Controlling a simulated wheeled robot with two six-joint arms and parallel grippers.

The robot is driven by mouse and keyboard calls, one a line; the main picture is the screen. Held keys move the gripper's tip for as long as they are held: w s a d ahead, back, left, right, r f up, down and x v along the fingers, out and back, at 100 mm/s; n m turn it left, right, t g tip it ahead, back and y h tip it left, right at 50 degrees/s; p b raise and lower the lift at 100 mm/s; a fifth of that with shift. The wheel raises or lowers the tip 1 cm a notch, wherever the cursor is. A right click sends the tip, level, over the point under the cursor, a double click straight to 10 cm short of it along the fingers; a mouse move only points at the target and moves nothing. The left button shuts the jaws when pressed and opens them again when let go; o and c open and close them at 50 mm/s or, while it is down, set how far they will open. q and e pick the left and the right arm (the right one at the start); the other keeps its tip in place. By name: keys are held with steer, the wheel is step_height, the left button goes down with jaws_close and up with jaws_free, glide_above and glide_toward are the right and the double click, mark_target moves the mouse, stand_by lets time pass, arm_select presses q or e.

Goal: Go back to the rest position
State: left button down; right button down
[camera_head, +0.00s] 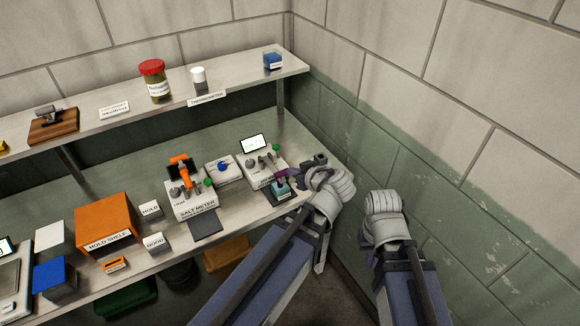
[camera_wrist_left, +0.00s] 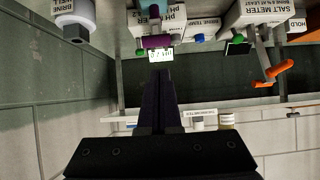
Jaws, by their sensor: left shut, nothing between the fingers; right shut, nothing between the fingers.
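My left gripper (camera_head: 308,164) is over the right end of the lower bench, beside the pH meter (camera_head: 281,182). In the left wrist view its dark fingers (camera_wrist_left: 160,86) are together and empty, pointing at the small meter with a purple part and a lit display (camera_wrist_left: 160,55). My right gripper (camera_head: 372,257) hangs to the right of the left one, in front of the green wall. Its fingers are mostly hidden behind its own wrist, and nothing shows held in it.
A red-lidded jar (camera_head: 154,80) and a blue box (camera_head: 273,61) stand on the upper shelf. The wall (camera_head: 470,240) is close on the right.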

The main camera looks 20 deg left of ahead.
stand_by(0.5)
arm_select(q)
steer(key=s+d+f+m+g+h, duration=0.7)
steer(key=s+d+f+m, duration=0.2)
steer(key=s+d+m, duration=0.4)
steer(key=shift+s+d+f+m+g, duration=0.35)
steer(key=shift+s+d, duration=0.2)
steer(key=shift+s, duration=0.3)
